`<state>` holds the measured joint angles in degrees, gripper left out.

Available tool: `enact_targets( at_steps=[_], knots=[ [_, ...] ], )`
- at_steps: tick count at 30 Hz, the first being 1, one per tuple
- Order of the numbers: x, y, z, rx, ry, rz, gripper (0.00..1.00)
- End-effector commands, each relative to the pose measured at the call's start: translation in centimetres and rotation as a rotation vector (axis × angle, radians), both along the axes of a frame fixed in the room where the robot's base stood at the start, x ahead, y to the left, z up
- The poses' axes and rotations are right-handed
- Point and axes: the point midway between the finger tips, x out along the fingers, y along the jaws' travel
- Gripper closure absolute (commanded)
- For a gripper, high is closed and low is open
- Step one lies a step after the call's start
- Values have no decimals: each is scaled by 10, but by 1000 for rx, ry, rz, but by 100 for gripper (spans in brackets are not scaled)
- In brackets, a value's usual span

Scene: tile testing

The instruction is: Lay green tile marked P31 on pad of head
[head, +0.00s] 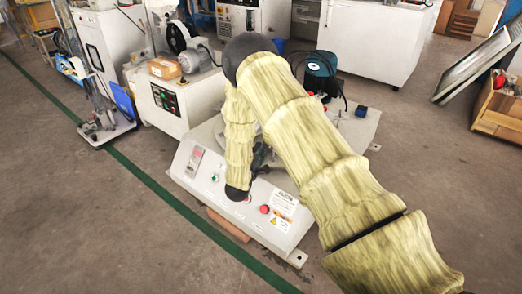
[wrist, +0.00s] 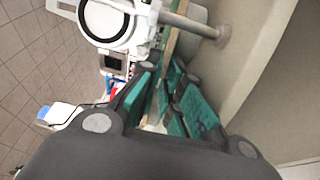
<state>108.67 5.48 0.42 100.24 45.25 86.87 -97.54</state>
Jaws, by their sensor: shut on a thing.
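My gripper (wrist: 168,78) shows in the wrist view with its two dark fingers closed on a thin piece seen edge-on. I take this piece to be the green tile (wrist: 163,94); no P31 mark is readable on it. The fingers' inner faces also look teal green, so the tile's outline is hard to tell. In the head view my gripper (head: 262,156) is a small dark shape, mostly hidden behind my arm, over the white machine with the sloped control panel. I cannot make out the pad of the head in either view.
The machine's panel (head: 215,186) has a red button and labels. A grey post (wrist: 190,22) stands close beyond my fingertips, near a white unit with a black ring (wrist: 112,22). A motor bench (head: 178,108) stands to the left. Open floor (head: 445,200) lies to the right.

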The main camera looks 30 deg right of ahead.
Motion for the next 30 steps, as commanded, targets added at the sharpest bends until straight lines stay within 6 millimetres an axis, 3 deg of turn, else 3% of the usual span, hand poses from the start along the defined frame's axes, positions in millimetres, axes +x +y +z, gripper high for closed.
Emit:
enact_targets(
  at_steps=[1,3,6,16,17,20,30],
  knots=[
    [0,0,1,-1,-1,0,100],
    [0,0,1,-1,-1,0,80],
    [0,0,0,0,0,0,67],
    [-1,1,-3,2,3,1,70],
    [-1,1,-3,3,4,1,65],
    [-1,1,-4,4,5,2,63],
    [-2,3,-5,5,8,3,63]
  ],
)
